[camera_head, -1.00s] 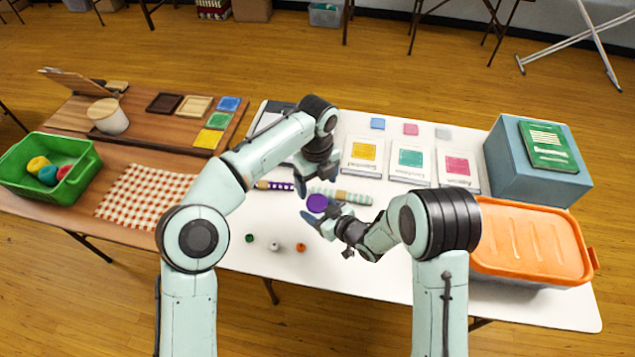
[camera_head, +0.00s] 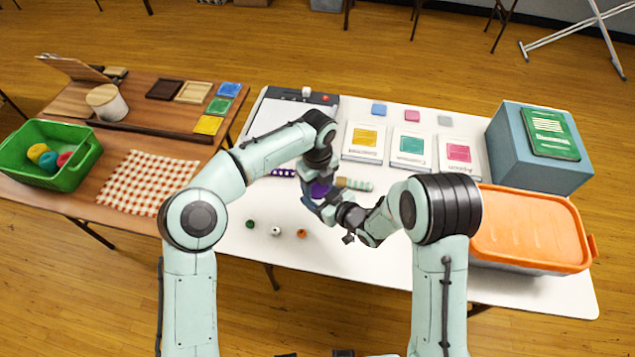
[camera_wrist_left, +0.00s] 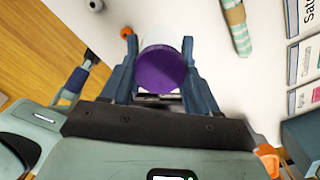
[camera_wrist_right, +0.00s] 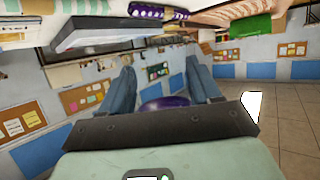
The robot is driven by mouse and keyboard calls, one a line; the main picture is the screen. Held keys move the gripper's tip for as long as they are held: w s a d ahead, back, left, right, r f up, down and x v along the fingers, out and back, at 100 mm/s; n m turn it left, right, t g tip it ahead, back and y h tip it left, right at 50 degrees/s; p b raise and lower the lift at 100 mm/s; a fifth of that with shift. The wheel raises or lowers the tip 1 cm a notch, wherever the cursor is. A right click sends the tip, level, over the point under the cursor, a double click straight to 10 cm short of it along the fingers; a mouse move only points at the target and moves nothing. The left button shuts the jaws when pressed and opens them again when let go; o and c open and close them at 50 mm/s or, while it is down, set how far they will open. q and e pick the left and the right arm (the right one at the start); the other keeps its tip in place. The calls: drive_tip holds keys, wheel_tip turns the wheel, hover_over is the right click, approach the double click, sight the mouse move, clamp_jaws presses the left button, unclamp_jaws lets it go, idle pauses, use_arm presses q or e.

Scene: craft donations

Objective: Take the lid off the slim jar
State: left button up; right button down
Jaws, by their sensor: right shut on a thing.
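The slim jar has a pale body (camera_wrist_left: 163,36) and a round purple lid (camera_wrist_left: 160,70). The lid also shows in the head view (camera_head: 318,189) and, at its edge, in the right wrist view (camera_wrist_right: 166,103). My right gripper (camera_head: 328,208) is shut on the jar and holds it above the white table. My left gripper (camera_head: 320,182) is at the lid from above, its open fingers (camera_wrist_left: 158,75) on either side of it. Whether a finger touches the lid cannot be told. The arms hide most of the jar in the head view.
Small green, white and orange pieces (camera_head: 275,231) lie at the white table's front. Patterned rolls (camera_head: 357,185) lie behind the grippers. Labelled cards (camera_head: 411,146) lie further back. An orange-lidded bin (camera_head: 530,228) and a blue box (camera_head: 535,150) stand at the right.

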use_arm(q)
drive_tip(key=shift+c, duration=0.5)
drive_tip(key=n, duration=0.3)
drive_tip(key=o, duration=1.2)
drive_tip(key=shift+c, duration=0.2)
drive_tip(key=shift+r, duration=0.15)
wheel_tip(320, 180, up, 4)
drive_tip(key=shift+r, duration=0.2)
drive_tip(key=shift+c, duration=0.4)
wheel_tip(320, 180, up, 3)
drive_tip(key=m, duration=0.2)
drive_tip(key=shift+m, duration=0.3)
drive_tip(key=shift+f, duration=0.15)
wheel_tip(320, 180, down, 7)
drive_tip(key=shift+f, duration=0.2)
